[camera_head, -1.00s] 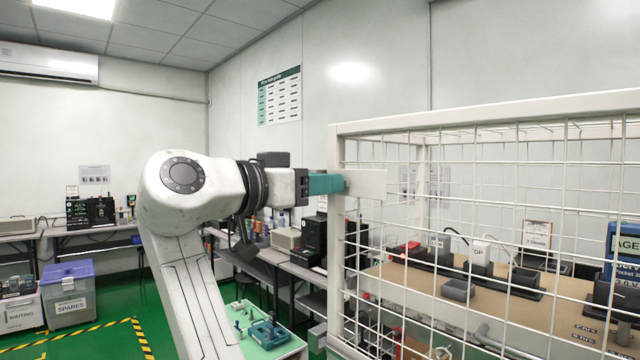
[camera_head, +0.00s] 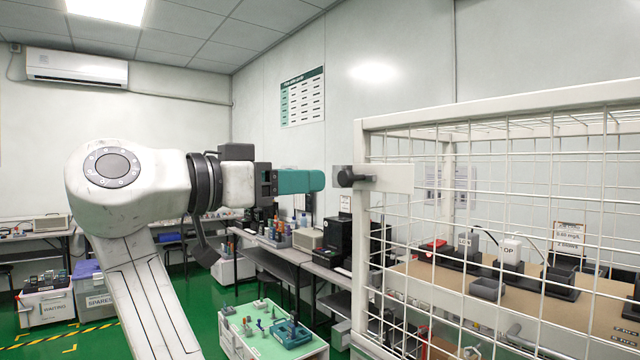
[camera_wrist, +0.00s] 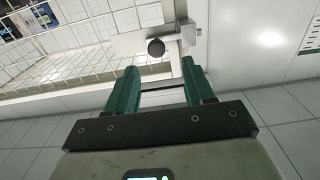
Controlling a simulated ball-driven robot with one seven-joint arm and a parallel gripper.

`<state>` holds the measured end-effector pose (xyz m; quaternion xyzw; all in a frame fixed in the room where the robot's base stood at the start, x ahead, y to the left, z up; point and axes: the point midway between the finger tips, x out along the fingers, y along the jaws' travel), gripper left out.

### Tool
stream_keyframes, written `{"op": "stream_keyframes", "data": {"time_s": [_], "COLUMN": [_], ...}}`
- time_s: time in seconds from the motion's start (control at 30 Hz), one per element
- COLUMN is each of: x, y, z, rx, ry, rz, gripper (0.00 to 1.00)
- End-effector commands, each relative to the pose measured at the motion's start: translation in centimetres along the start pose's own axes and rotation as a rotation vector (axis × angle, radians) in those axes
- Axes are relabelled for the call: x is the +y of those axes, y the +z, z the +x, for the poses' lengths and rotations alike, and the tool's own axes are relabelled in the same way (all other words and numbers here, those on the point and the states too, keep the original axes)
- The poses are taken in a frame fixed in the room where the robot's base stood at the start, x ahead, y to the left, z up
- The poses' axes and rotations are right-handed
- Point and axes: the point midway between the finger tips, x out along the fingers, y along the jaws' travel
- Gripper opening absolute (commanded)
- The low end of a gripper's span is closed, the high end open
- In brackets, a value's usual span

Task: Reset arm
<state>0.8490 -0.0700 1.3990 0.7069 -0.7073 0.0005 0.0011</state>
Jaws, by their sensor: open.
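My gripper (camera_head: 318,181) is in the head view, left of the mesh cage's corner post. Its green fingers point right, toward a dark round knob (camera_head: 344,177) on a pale latch plate at the cage, with a small gap between. In the wrist view my gripper (camera_wrist: 158,82) shows two green fingers spread apart with nothing held between them. The dark knob (camera_wrist: 156,47) stands just beyond the fingertips there, apart from them.
The white mesh cage (camera_head: 362,220) stands on the right, enclosing a bench with grey devices. A low white table (camera_head: 247,348) with small tools stands below my arm. Storage bins (camera_head: 45,303) stand at the left. Green floor (camera_head: 204,305) is clear between them.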

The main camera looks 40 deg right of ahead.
Motion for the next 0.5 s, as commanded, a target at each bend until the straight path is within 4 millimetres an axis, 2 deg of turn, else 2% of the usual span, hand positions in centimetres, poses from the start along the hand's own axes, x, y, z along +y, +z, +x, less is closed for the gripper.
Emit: {"op": "stream_keyframes", "data": {"time_s": [0.1,0.2,0.5], "x": [0.0,0.0,0.0], "y": [0.0,0.0,0.0], "z": [-1.2,-1.7,-1.8], "rx": [-0.001,0.000,0.000], "ry": [-0.001,-0.001,0.000], "rz": [0.000,0.000,0.000], "gripper": [0.53,0.53,0.53]}}
